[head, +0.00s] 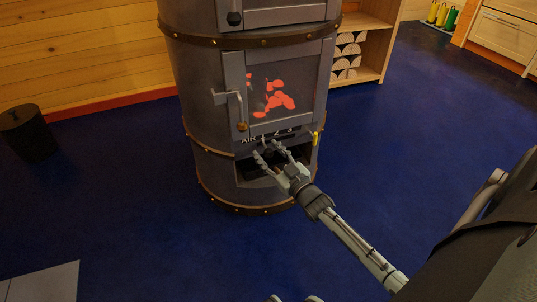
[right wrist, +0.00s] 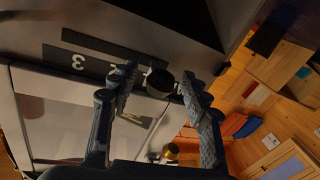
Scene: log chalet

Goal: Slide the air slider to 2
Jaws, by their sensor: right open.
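The stove (head: 213,90) stands in the middle of the head view. A dark AIR scale strip (head: 282,133) with numbers runs below its glowing window. In the right wrist view the picture is turned over, and the 3 on the scale plate (right wrist: 78,62) reads upside down. The round black slider knob (right wrist: 160,83) sits between the fingers of my right gripper (right wrist: 157,86), on the side of the 2 away from the 3. The gripper is open around the knob, with a gap visible at the right finger. In the head view this gripper (head: 266,150) reaches the stove front.
The stove door handle (head: 232,97) juts out above and left of the gripper. A dark opening (head: 252,169) lies below the scale. A black bin (head: 28,133) stands far left, and a log shelf (head: 357,55) behind right.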

